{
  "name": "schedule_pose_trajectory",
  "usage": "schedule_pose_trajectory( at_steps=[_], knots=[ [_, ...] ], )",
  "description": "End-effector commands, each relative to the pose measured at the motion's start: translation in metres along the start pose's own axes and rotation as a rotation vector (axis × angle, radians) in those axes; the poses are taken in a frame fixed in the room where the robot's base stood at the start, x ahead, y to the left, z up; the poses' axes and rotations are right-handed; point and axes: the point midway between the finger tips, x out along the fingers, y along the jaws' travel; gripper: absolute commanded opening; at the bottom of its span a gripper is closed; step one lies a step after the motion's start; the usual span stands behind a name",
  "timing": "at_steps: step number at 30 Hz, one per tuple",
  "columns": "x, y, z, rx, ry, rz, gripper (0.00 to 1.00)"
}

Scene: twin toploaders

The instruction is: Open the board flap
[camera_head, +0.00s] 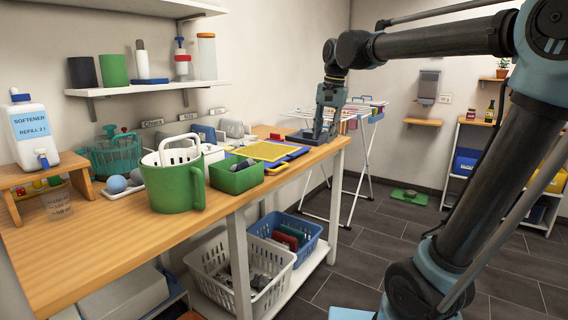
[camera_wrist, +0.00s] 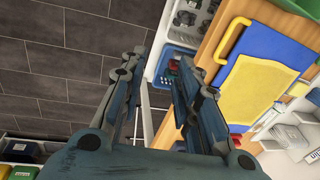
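The board is a blue panel with a yellow sheet-like panel on it; in the head view the yellow panel (camera_head: 262,150) lies flat on the workbench, with blue board (camera_head: 296,154) showing at its edge. In the wrist view the blue board (camera_wrist: 262,48) and yellow panel (camera_wrist: 250,88) are right of my gripper, and a yellow handle-like strip (camera_wrist: 228,38) runs along the blue edge. My gripper (camera_head: 320,136) is at the bench's far end, beyond the board. In the wrist view my gripper (camera_wrist: 157,68) has its fingers apart with nothing between them. I cannot tell which part is the flap.
A green bin (camera_head: 236,175) stands just in front of the board, beside a green jug (camera_head: 173,188). A white drying rack (camera_head: 338,150) stands past the bench end. A blue basket (camera_head: 312,240) sits on the lower shelf. The floor right of the bench is largely open.

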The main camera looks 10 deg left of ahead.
Motion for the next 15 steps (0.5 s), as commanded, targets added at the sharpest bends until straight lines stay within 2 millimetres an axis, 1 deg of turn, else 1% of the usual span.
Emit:
schedule_pose_trajectory(
  at_steps=[1, 3, 6, 10, 12, 15],
  knots=[
    [-0.007, -0.025, 0.001, 0.008, -0.009, -0.003, 0.3],
    [-0.014, -0.053, 0.003, 0.032, -0.019, -0.005, 0.3],
    [-0.021, -0.086, 0.007, 0.06, -0.031, -0.007, 0.3],
    [-0.026, -0.114, 0.012, 0.085, -0.042, -0.009, 0.3],
    [-0.028, -0.121, 0.014, 0.094, -0.045, -0.009, 0.3],
    [-0.025, -0.126, 0.015, 0.099, -0.047, -0.009, 0.3]
  ],
)
